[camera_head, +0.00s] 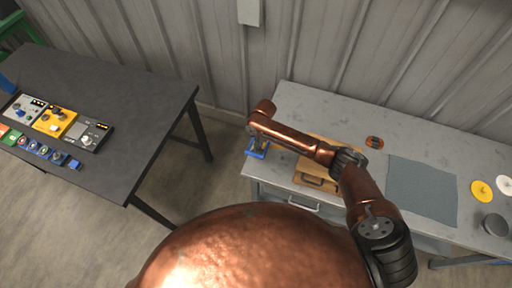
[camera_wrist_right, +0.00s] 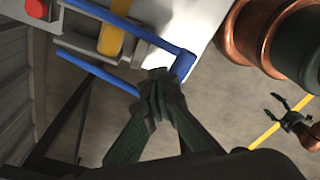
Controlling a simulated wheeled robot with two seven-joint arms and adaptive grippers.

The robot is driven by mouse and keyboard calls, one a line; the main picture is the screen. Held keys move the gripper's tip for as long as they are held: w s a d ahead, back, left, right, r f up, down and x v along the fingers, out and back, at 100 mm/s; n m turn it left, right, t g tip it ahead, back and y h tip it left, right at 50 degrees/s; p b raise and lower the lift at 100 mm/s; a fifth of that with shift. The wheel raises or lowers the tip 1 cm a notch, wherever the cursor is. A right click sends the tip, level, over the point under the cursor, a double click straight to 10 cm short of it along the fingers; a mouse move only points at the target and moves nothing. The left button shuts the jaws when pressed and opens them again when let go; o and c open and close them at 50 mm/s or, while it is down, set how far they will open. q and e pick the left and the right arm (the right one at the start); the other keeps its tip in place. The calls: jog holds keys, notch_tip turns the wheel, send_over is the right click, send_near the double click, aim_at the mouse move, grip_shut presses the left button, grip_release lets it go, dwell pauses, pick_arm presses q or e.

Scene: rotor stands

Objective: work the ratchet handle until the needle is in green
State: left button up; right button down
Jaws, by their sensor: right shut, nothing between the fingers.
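A blue-framed device (camera_head: 257,149) sits at the left corner of the grey workbench in the head view. In the right wrist view its blue bars (camera_wrist_right: 98,75), a yellow bar (camera_wrist_right: 112,36) and a red knob (camera_wrist_right: 36,8) show close up. I cannot tell which part is the ratchet handle; no needle or green zone is readable. My right gripper (camera_wrist_right: 158,82) is shut and empty, its fingertips by the corner of the blue bars; contact is unclear.
A wooden box (camera_head: 318,178) with a dark handle lies under my right forearm. A grey mat (camera_head: 422,190), yellow disc (camera_head: 481,191) and white disc (camera_head: 505,185) lie further right. A dark table (camera_head: 120,95) with several small devices stands left, across a floor gap.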

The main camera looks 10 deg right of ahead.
jog(key=d+p, duration=0.1)
jog(key=d+r, duration=0.1)
jog(key=d, duration=0.1)
jog(key=shift+p, duration=0.35)
jog(key=shift+w, duration=0.1)
notch_tip(320, 180, up, 12)
jog(key=d, duration=0.1)
jog(key=shift+d, duration=0.1)
dwell(0.9)
